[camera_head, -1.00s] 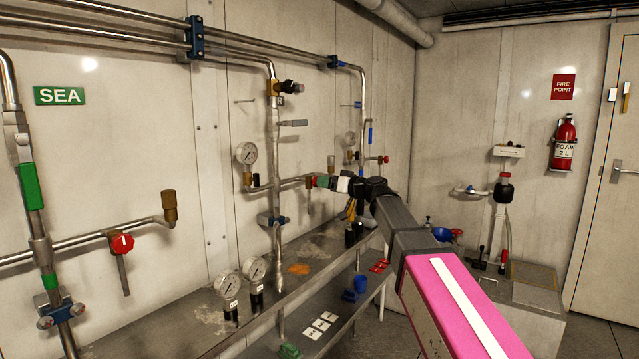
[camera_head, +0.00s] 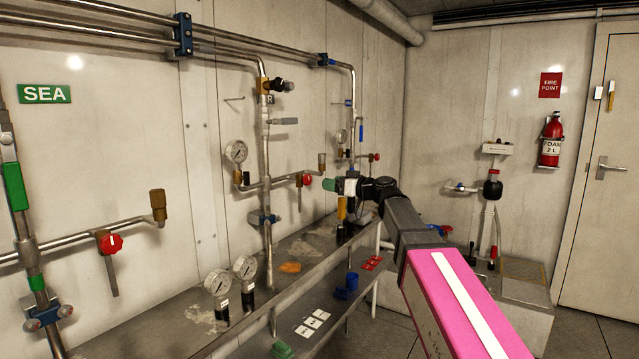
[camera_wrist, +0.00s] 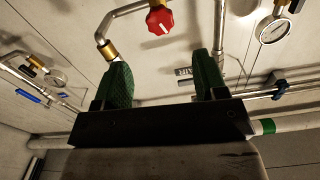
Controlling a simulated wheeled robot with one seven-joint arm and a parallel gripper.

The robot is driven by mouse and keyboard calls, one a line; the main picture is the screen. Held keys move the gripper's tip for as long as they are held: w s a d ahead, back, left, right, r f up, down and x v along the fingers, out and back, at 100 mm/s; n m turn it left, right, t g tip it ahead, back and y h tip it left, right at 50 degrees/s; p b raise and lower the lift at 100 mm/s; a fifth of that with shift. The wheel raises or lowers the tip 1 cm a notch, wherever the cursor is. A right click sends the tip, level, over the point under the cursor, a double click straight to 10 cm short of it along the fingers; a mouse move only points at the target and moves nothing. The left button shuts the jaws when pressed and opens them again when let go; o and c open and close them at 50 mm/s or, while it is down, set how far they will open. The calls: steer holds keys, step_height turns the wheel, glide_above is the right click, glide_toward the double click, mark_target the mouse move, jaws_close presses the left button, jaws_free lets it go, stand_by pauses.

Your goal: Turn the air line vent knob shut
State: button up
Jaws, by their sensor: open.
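The picture does not let me read which knob is labelled air line vent. The red knob (camera_head: 306,180) of the middle branch pipe faces my gripper. It also shows in the wrist view as a red lobed knob (camera_wrist: 160,20) with a pale mark, beyond and between my fingers. My gripper (camera_head: 329,184), with green fingers, is just right of that knob in the head view and apart from it. In the wrist view my gripper (camera_wrist: 161,65) is open, with nothing between its fingers. Two more red knobs are on the left pipe (camera_head: 110,243) and the far pipe (camera_head: 375,157).
A steel bench (camera_head: 190,312) runs below, carrying two gauges (camera_head: 218,282) (camera_head: 245,268). A fire extinguisher (camera_head: 551,140) hangs at right.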

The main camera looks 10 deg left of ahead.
mark_target(309, 180)
steer(key=w+a+n, duration=0.1)
steer(key=a, duration=0.2)
steer(key=w+a+n, duration=0.1)
steer(key=a+n, duration=0.1)
steer(key=a, duration=0.1)
steer(key=w+a+n, duration=0.2)
steer(key=a, duration=0.2)
steer(key=shift+f, duration=0.1)
stand_by(0.3)
steer(key=c, duration=0.9)
